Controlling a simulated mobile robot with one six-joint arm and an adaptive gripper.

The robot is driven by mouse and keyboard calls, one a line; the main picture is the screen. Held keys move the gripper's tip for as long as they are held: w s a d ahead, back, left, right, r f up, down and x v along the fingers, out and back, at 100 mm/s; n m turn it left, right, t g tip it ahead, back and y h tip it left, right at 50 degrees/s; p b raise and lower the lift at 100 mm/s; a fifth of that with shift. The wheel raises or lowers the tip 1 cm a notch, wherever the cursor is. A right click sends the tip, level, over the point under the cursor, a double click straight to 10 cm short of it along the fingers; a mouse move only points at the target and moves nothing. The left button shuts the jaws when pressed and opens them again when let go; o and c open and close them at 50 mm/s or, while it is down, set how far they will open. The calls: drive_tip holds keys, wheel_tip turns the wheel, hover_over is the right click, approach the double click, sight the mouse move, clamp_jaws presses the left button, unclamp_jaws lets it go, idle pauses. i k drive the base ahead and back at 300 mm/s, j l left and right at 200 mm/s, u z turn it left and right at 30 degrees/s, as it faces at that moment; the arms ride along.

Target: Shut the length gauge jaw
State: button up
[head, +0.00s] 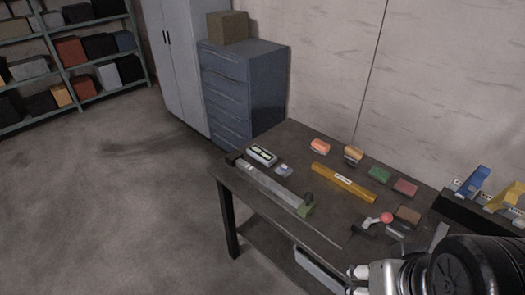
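The length gauge, a long grey bar (268,184), lies along the left side of the dark table. A dark block (235,158) stands at its far left end. A green block (306,211) and a dark round knob (308,198) are at its near right end. Which part is the jaw, and how wide its gap is, is too small to tell. My gripper (357,281) shows only partly at the bottom edge, apart from the gauge and nearer the camera. Its fingers are cut off and I cannot tell whether they are open.
A white device (262,155) and a small grey piece (284,170) lie beyond the gauge. A yellow bar (343,182) lies to its right. A red-knobbed item (386,218) and several coloured blocks sit farther right. Drawers (243,90) stand behind the table.

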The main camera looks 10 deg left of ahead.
sight(305, 209)
drive_tip(key=i+j, duration=0.25)
drive_tip(key=i, duration=0.25)
drive_tip(key=i+j, duration=0.3)
drive_tip(key=i, duration=0.2)
